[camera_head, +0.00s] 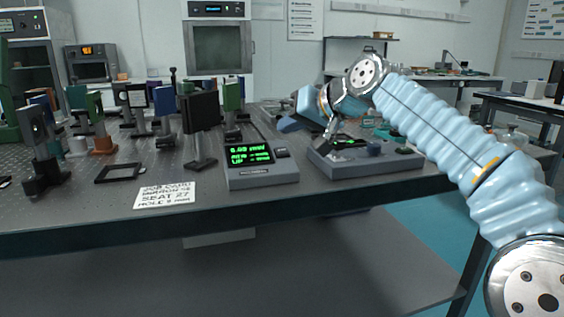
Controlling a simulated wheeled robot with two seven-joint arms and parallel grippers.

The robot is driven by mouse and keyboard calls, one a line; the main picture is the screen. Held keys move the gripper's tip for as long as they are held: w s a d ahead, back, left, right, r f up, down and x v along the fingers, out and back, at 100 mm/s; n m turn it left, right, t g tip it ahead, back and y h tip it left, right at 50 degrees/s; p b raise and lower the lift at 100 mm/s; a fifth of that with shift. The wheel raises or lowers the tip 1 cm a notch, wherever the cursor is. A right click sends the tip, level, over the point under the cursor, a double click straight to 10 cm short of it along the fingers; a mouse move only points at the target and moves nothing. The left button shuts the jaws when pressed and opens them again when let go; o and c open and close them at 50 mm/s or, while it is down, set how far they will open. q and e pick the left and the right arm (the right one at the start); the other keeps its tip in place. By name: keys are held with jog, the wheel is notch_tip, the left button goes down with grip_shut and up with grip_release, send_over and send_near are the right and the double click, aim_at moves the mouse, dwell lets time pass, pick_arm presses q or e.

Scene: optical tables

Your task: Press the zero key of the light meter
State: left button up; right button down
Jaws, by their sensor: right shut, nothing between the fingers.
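The light meter appears to be the grey box (262,178) with a lit green text display, standing near the front edge of the table. A small dark key area (281,153) shows at the right of its display; the key markings are too small to read. My right gripper (330,131) is shut and empty. In the picture it is to the right of the meter, in front of or over a second grey instrument. I cannot tell whether its tips touch anything. My left gripper is out of view.
The second grey instrument (365,162), with a knob and a small green display, stands right of the meter. A printed card (165,196) lies to the left. Several optical mounts (200,125) crowd the left of the perforated table (95,205). The strip between card and meter is clear.

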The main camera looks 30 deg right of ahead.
aim_at(282, 151)
jog(key=shift+w+d+f+b, duration=0.1)
jog(key=shift+w+f+b, duration=0.2)
jog(key=shift+f, duration=0.4)
jog(key=shift+w+d+f+b, duration=0.15)
jog(key=shift+f+b, duration=0.15)
jog(key=shift+f, duration=0.35)
jog(key=shift+a, duration=0.1)
jog(key=shift+f, duration=0.15)
dwell(0.7)
jog(key=shift+w+f, duration=0.1)
jog(key=shift+f, duration=0.15)
jog(key=shift+w+f+b, duration=0.15)
jog(key=shift+f+b, duration=0.25)
jog(key=shift+b, duration=0.1)
dwell(0.6)
jog(key=shift+r, duration=0.1)
jog(key=shift+s+r+p, duration=0.25)
jog(key=shift+r+p, duration=0.4)
jog(key=shift+r, duration=0.05)
